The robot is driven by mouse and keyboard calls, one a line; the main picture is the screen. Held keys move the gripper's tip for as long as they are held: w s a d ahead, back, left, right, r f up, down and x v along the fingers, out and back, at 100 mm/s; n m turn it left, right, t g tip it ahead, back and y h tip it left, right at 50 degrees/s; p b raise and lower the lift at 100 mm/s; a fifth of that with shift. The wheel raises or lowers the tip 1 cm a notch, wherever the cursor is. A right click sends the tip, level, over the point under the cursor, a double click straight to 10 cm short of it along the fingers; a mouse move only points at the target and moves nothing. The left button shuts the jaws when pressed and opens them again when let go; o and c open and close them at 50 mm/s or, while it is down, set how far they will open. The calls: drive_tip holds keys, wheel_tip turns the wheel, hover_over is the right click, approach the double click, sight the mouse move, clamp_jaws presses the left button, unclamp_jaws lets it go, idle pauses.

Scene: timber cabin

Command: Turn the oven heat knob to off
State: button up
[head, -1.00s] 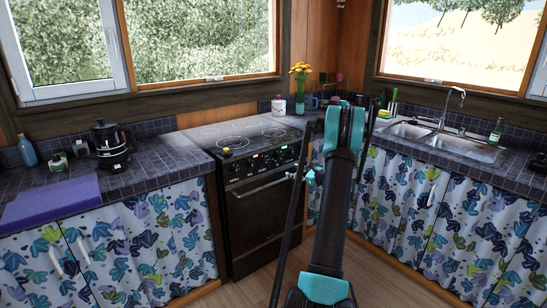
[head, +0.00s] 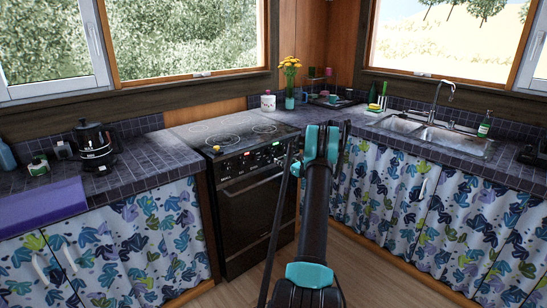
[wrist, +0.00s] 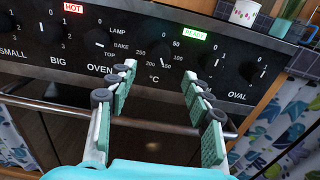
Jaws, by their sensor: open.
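The oven heat knob (wrist: 160,50) is a dark round knob marked °C, with numbers around it, on the black stove panel in the wrist view.
The oven door handle (wrist: 50,104) runs below the panel, behind the fingers. Other knobs, including the OVAL one (wrist: 250,71), flank the heat knob. Curtained counters lie on both sides; wooden floor (head: 350,275) is clear in front.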

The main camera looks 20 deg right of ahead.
sight(272, 154)
drive_tip(key=x, duration=0.7)
drive_tip(key=shift+w+a, duration=0.1)
drive_tip(key=shift+w, duration=0.2)
drive_tip(key=c, duration=1.1)
